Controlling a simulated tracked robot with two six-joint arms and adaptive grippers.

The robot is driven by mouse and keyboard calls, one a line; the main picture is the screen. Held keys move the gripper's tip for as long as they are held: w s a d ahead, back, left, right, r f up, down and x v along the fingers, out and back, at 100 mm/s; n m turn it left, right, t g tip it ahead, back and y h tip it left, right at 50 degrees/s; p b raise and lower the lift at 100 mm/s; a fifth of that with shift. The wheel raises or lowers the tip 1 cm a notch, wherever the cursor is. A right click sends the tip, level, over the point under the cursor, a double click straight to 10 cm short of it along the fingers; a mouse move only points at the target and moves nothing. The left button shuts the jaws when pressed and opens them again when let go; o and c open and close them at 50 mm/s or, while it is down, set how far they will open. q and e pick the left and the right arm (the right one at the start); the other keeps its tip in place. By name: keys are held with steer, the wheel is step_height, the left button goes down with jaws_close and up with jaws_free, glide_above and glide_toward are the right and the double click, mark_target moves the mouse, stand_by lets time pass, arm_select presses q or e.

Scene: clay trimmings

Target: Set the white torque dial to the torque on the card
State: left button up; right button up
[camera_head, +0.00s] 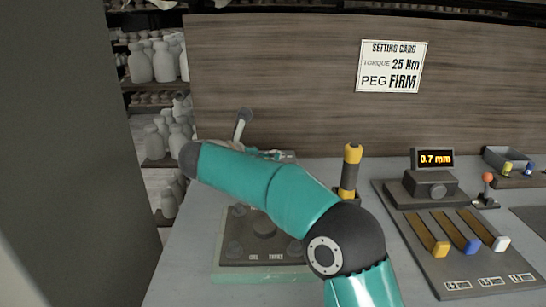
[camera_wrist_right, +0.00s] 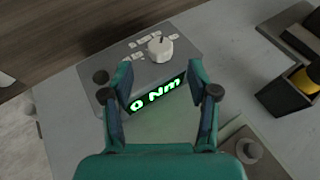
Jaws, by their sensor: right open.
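The setting card (camera_head: 392,66) on the wooden back wall reads torque 25 Nm and peg FIRM. In the right wrist view the white torque dial (camera_wrist_right: 160,49) sits on top of a grey box (camera_wrist_right: 158,71), with several small white labels around it. The green display (camera_wrist_right: 158,93) on the box's front shows "0 Nm"; my left-hand finger may cover a leading digit. My right gripper (camera_wrist_right: 160,78) is open and empty, its fingers spread on either side of the display, with the dial beyond them. In the head view my right arm hides most of the box. My left gripper is not in view.
A dark panel with knobs (camera_head: 265,249) lies in front, partly behind my arm. A yellow-and-black handle (camera_head: 350,172) stands in a holder to the right. Further right are a 0.7 mm display (camera_head: 435,158) and a board with coloured sliders (camera_head: 458,255).

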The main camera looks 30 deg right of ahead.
mark_target(277, 151)
steer(key=x, duration=0.6)
steer(key=shift+w+d+f, duration=0.1)
steer(key=shift+d, duration=0.05)
jaws_close()
steer(key=m+g+p, duration=0.1)
steer(key=p, duration=0.4)
steer(key=m+g+h+p, duration=0.1)
steer(key=g+p, duration=0.1)
steer(key=p, duration=0.4)
steer(key=r+m+g+p, duration=0.1)
steer(key=m+p, duration=0.1)
steer(key=p, duration=0.4)
steer(key=shift+w+g, duration=0.3)
steer(key=shift+g, duration=0.1)
steer(key=shift+f+p, duration=0.15)
steer(key=shift+p, duration=0.2)
steer(key=shift+f+m, duration=0.25)
steer(key=shift+m, duration=0.05)
